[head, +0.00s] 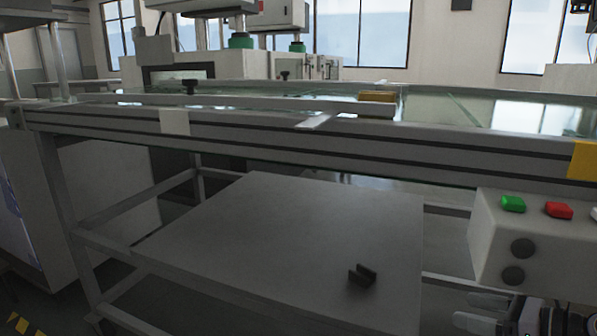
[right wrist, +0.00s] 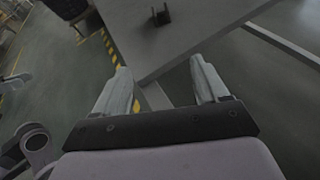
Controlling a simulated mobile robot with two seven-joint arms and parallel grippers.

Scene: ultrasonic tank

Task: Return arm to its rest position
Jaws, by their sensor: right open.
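My right gripper (head: 478,311) shows at the lower right edge of the head view, below the control box and apart from it. In the right wrist view its two pale fingers (right wrist: 160,70) are spread, with nothing between them. My left gripper is in neither view. Most of my right arm is outside the head view.
A grey shelf (head: 290,235) under the tank frame (head: 300,142) bears a small dark bracket (head: 362,277). The control box (head: 483,228) with green (head: 513,204) and red (head: 558,210) buttons hangs above my right gripper. Floor with yellow-black tape lies below.

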